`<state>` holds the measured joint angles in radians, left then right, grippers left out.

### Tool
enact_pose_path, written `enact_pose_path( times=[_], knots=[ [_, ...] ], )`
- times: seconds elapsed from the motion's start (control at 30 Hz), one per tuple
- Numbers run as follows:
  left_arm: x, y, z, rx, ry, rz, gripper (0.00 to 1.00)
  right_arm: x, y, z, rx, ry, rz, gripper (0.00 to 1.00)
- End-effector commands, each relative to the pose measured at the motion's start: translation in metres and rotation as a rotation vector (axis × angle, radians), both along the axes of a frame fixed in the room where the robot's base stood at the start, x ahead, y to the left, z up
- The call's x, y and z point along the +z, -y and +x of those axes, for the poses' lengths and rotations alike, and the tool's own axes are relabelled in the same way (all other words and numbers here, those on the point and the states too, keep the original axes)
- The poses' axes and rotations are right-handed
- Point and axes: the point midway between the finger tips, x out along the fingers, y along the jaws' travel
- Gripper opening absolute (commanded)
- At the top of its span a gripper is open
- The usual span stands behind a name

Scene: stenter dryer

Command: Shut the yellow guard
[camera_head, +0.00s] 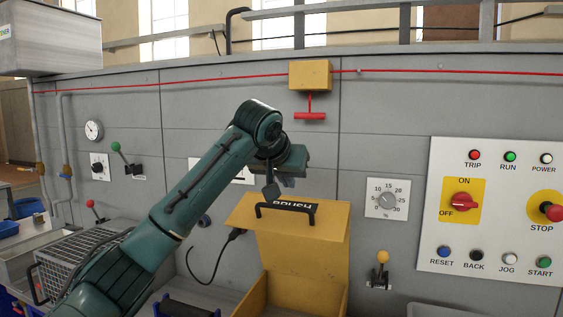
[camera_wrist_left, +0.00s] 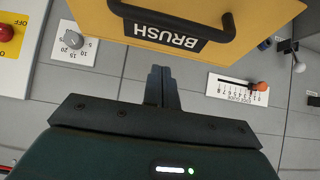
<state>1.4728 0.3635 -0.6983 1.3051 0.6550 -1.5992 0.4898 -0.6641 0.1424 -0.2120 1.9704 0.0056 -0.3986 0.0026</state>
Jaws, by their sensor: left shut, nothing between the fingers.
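The yellow guard (camera_head: 335,226) is a lid with a black handle and an upside-down "BRUSH" label. It stands raised above an open yellow box (camera_head: 315,293) at the wall. My left gripper (camera_head: 287,182) is just above and behind the guard's upper edge in the head view, shut and empty. In the left wrist view, the shut fingers (camera_wrist_left: 161,86) point towards the guard (camera_wrist_left: 268,14), with a visible gap below its handle (camera_wrist_left: 175,30). My right gripper is not in view.
A red pull handle (camera_head: 310,116) hangs from a yellow box above the gripper. A dial (camera_head: 387,199) and a control panel (camera_head: 495,210) are to the right. A yellow-knobbed lever (camera_head: 382,258) is beside the box. A wire basket (camera_head: 75,260) is at the left.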

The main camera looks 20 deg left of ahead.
Motion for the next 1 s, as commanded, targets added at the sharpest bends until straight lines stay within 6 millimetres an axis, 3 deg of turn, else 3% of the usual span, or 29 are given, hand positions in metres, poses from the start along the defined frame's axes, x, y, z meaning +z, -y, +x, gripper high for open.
enact_pose_path(
  times=[0.07,0.4,1.0],
  knots=[
    [-0.009,0.000,0.011,0.001,-0.005,0.001,0.00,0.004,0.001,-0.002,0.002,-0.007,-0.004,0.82],
    [-0.027,-0.001,-0.018,-0.001,0.000,0.001,0.00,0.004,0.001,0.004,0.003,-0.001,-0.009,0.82],
    [-0.032,-0.002,-0.024,0.000,0.009,0.000,0.00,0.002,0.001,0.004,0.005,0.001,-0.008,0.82]
  ],
)
